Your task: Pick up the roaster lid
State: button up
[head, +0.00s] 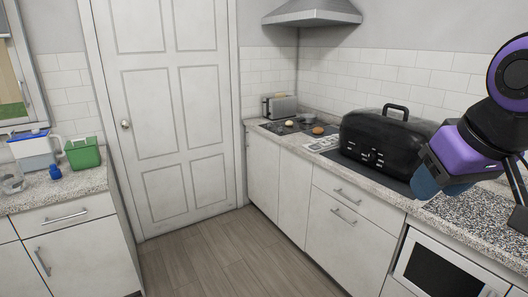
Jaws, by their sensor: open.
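A black roaster (358,152) stands on the right-hand counter, with knobs on its front. Its domed black lid (385,130) sits on top, closed, with a raised loop handle (396,108). My purple and black arm is at the right edge, in front of the roaster's right end, and hides part of it. My gripper (518,190) shows as narrow dark parts at the right edge, partly cut off by the frame. It is open, to the right of the roaster and apart from the lid. No held thing shows.
A hob (279,129) with a small pan and round food items lies left of the roaster. A toaster (281,106) stands behind it. A range hood (312,13) hangs above. A microwave (441,272) is under the counter. The left counter holds a green container (83,153). The wooden floor is clear.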

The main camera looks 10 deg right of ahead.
aim_at(405, 131)
jog(key=i+u, duration=0.15)
jog(key=i, duration=0.7)
jog(key=i+l+u, duration=0.2)
jog(key=i, duration=0.65)
jog(key=i+z, duration=0.25)
jog(key=i, duration=0.15)
jog(key=i+j+z, duration=0.25)
jog(key=i+z, duration=0.2)
jog(key=z, duration=0.25)
jog(key=i+z, duration=0.2)
jog(key=z, duration=0.2)
jog(key=i+z, duration=0.2)
jog(key=z, duration=0.25)
jog(key=i+j+z, duration=0.2)
jog(key=z, duration=0.2)
jog(key=i+j+z, duration=0.15)
jog(key=z, duration=0.2)
jog(key=i, duration=0.05)
